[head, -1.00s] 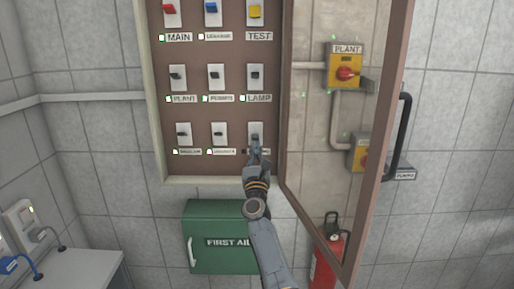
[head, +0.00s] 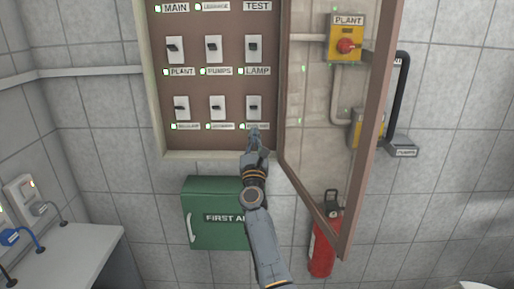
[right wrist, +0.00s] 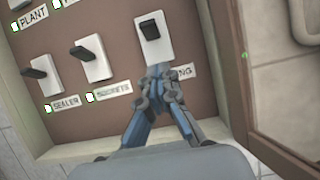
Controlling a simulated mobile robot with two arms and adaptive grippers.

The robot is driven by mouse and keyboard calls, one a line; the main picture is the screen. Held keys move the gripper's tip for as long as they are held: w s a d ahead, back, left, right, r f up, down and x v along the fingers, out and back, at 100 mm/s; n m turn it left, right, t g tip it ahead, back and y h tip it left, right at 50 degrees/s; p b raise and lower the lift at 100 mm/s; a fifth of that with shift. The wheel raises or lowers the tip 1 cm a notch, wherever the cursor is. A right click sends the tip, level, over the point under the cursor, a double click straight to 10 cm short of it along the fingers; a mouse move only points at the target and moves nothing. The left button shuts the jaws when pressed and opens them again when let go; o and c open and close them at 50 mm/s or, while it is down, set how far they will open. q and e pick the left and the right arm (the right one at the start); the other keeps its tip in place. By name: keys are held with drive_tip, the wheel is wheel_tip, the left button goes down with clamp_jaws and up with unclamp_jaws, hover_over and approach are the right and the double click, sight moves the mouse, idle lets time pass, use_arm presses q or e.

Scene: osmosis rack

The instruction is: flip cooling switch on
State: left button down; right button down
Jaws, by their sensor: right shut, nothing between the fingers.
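The cooling switch (head: 253,107) is the bottom right switch of the brown panel, a white plate with a dark lever. In the right wrist view the switch (right wrist: 152,38) shows its lever clear of the fingers, and its label is partly covered, only "NG" readable. A small lamp (head: 242,126) left of the label looks lit green. My right gripper (head: 254,132) is shut and empty, just below the switch plate and in front of the label. It also shows in the right wrist view (right wrist: 160,72), fingertips together at the plate's lower edge. My left gripper is out of view.
Other switches, such as the lamp switch (head: 253,48), sit above and to the left. The open glazed door (head: 384,105) stands close on the right. A green first aid box (head: 208,213) hangs below, and a red extinguisher (head: 321,250) stands behind the door.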

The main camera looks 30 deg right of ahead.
drive_tip(key=s+a+r+p, duration=0.2)
drive_tip(key=s+a+p, duration=0.2)
drive_tip(key=s, duration=0.3)
drive_tip(key=shift+s+a, duration=0.15)
drive_tip(key=shift+a, duration=0.2)
